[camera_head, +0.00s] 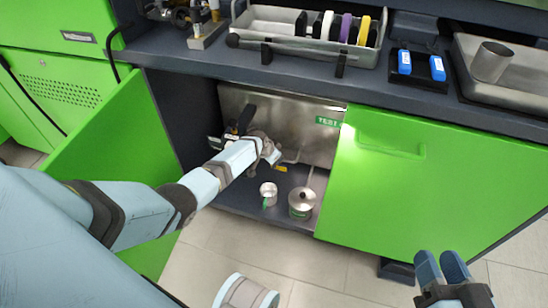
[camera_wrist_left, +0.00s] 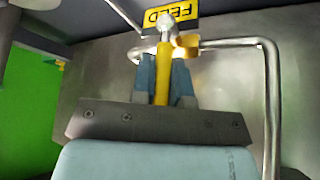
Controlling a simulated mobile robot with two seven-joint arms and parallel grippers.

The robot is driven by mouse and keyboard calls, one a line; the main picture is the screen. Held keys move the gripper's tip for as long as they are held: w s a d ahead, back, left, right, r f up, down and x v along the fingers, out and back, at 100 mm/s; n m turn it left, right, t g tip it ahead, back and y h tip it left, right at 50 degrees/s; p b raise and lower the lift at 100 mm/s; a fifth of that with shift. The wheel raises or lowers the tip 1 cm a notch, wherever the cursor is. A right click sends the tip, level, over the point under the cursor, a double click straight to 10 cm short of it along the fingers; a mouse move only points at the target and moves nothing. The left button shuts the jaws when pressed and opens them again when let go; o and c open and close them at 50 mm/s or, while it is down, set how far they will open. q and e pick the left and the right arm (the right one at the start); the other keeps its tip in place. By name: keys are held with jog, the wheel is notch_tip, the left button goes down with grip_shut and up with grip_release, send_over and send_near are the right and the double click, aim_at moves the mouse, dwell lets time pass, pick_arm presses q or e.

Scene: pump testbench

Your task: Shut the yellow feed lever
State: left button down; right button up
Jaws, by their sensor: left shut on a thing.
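In the left wrist view, the yellow feed lever (camera_wrist_left: 162,75) stands between the fingers of my left gripper (camera_wrist_left: 163,80), which is shut on it. The lever meets a silver pipe fitting with a brass part, just below the yellow FEED label (camera_wrist_left: 170,17). In the head view my left gripper (camera_head: 268,152) reaches into the open cabinet under the bench, and the lever is hidden there. My right gripper (camera_head: 440,268) is empty above the floor at the lower right, away from the cabinet.
A silver pipe (camera_wrist_left: 270,90) bends down at the right of my left gripper. A metal cup (camera_head: 268,193) and a lidded pot (camera_head: 302,203) stand on the cabinet floor. A green door (camera_head: 120,150) stands open at left; another green door (camera_head: 400,180) is at right.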

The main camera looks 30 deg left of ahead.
jog(key=shift+d+r, duration=0.2)
jog(key=shift+r, duration=0.1)
pick_arm(q)
jog(key=c, duration=1.1)
grip_release()
jog(key=shift+r, duration=0.2)
jog(key=p+v, duration=0.8)
jog(key=v, duration=0.5)
jog(key=shift+s+a, duration=0.2)
jog(key=shift+s, duration=0.05)
pick_arm(e)
notch_tip(320, 180, up, 10)
jog(key=m+t, duration=0.1)
jog(key=t, duration=0.2)
jog(key=shift+s+d+f+t, duration=0.2)
jog(key=shift+s+d+t, duration=0.1)
jog(key=shift+t, duration=0.1)
